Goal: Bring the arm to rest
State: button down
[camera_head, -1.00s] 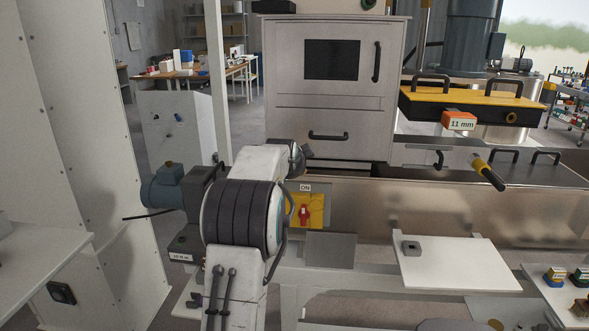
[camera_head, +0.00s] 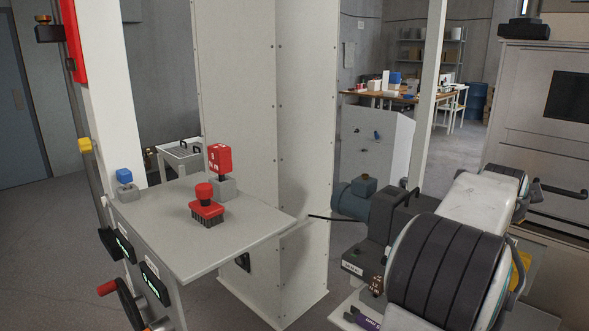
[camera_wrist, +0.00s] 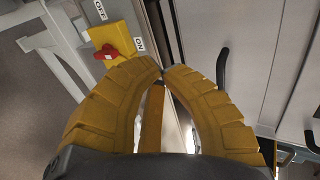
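My arm (camera_head: 440,262) shows at the lower right of the head view, folded with its dark banded joint nearest the camera. My gripper itself is hidden there. In the wrist view, my gripper (camera_wrist: 163,72) has two yellow fingers curving inward until their tips meet. It is shut with nothing seen between the fingers. A yellow switch plate (camera_wrist: 117,38) with a red knob (camera_wrist: 106,52) and OFF and ON labels is at the upper left, beyond the left finger.
A grey table (camera_head: 165,235) at left holds a red-handled brush-like tool (camera_head: 206,208) and a red block (camera_head: 220,160). A white column (camera_head: 305,120) stands behind it. A grey-blue motor (camera_head: 352,198) is beside my arm. Cabinet doors (camera_wrist: 245,50) are close to my gripper.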

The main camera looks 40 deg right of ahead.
jog(key=a+f+n+y, duration=0.8)
jog(key=a+f+n, duration=0.8)
jog(key=a+f, duration=0.2)
jog(key=w+a+r+n+y+p, duration=0.1)
jog(key=w+a+n, duration=0.3)
jog(key=a, duration=0.9)
jog(key=w+a+r+n+t+y+p, duration=0.1)
jog(key=w+a+n, duration=0.3)
jog(key=a+n, duration=0.4)
jog(key=w+a+r+n+t+y+p, duration=0.1)
jog(key=w+a+n, duration=0.3)
jog(key=a, duration=1.5)
jog(key=shift+w+r+n+y, duration=0.35)
jog(key=shift+n+y, duration=0.15)
jog(key=shift+n, duration=1)
